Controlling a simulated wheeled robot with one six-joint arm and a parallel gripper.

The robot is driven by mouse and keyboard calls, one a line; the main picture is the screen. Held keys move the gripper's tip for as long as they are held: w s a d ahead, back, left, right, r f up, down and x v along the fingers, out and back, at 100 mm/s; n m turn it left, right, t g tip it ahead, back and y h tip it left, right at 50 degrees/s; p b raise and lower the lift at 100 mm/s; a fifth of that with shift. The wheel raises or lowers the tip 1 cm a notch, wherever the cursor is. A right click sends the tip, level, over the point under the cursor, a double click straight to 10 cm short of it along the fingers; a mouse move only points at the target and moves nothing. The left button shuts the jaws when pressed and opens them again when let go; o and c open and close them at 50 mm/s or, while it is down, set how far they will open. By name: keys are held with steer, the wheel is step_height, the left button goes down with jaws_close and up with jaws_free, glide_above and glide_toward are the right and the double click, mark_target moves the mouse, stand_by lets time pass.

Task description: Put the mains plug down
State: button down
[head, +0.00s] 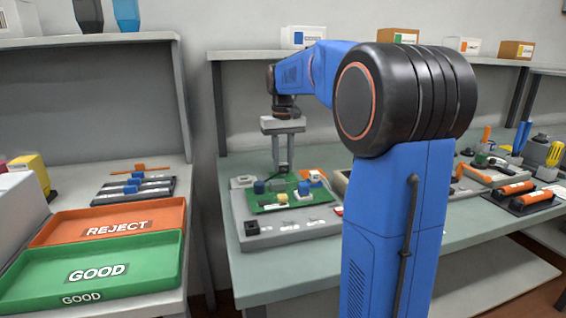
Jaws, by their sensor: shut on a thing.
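My gripper (284,168) points straight down over the green circuit board on the middle bench. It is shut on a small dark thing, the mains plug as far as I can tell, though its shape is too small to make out. The fingertips are close above the back of the board (318,207). The board lies on a grey fixture plate (285,238) and carries blue, dark green and white parts. A black block (252,228) sits at the plate's front left.
A green GOOD tray (140,270) and an orange REJECT tray (60,232) stand on the left bench. Orange cylinders on black holders (518,208) and several tools are at the right. My blue arm hides part of the middle bench. Bare bench (285,276) shows in front of the plate.

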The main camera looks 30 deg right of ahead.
mark_target(283, 164)
steer(key=c, duration=1.4)
jaws_free()
steer(key=shift+f, duration=0.1)
steer(key=shift+c, duration=0.2)
step_height(283, 164, up, 12)
